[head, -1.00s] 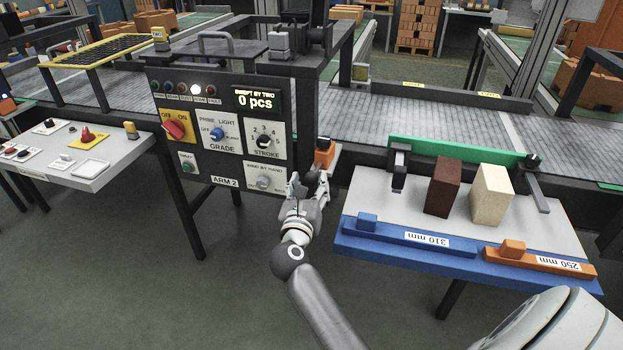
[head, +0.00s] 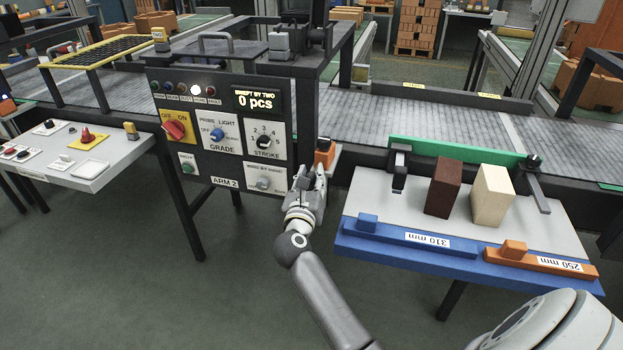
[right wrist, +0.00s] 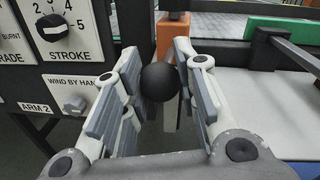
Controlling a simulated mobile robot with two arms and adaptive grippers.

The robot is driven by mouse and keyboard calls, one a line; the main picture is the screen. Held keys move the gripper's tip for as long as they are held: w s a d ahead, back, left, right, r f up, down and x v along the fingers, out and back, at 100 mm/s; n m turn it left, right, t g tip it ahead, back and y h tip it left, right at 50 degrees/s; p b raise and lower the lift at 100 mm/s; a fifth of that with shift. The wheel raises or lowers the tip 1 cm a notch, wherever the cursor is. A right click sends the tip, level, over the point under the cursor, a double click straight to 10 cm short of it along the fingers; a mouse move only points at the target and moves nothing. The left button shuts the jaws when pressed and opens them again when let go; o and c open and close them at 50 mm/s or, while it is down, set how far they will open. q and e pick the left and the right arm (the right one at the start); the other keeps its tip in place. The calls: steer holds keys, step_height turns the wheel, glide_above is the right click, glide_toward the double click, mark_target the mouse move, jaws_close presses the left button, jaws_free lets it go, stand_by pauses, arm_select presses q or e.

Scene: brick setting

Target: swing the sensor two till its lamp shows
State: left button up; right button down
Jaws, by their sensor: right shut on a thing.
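An orange block (head: 324,157) with a dark top stands at the right side of the ARM 2 panel (head: 222,130). It also shows in the right wrist view as an orange post (right wrist: 172,38). My right gripper (head: 312,178) is just in front of and below it. In the right wrist view its fingers are shut on a black ball knob (right wrist: 160,82), in front of the post. Whether knob and post are joined is hidden, and no sensor label is readable. On the panel one white lamp (head: 196,89) in the top row is bright. My left gripper is out of view.
The panel has a red switch (head: 174,129), a GRADE knob (head: 217,134) and a STROKE knob (head: 264,140). At right a table (head: 370,205) carries a brown brick (head: 443,187) and a cream brick (head: 491,195). A conveyor (head: 420,125) runs behind.

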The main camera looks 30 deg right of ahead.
steer(key=shift+s+d+r+p, duration=0.1)
steer(key=shift+s+p, duration=0.05)
steer(key=shift+p, duration=0.4)
steer(key=shift+s+d+n+t+y, duration=0.1)
steer(key=shift+n+t+y, duration=0.2)
steer(key=c, duration=1.1)
jaws_free()
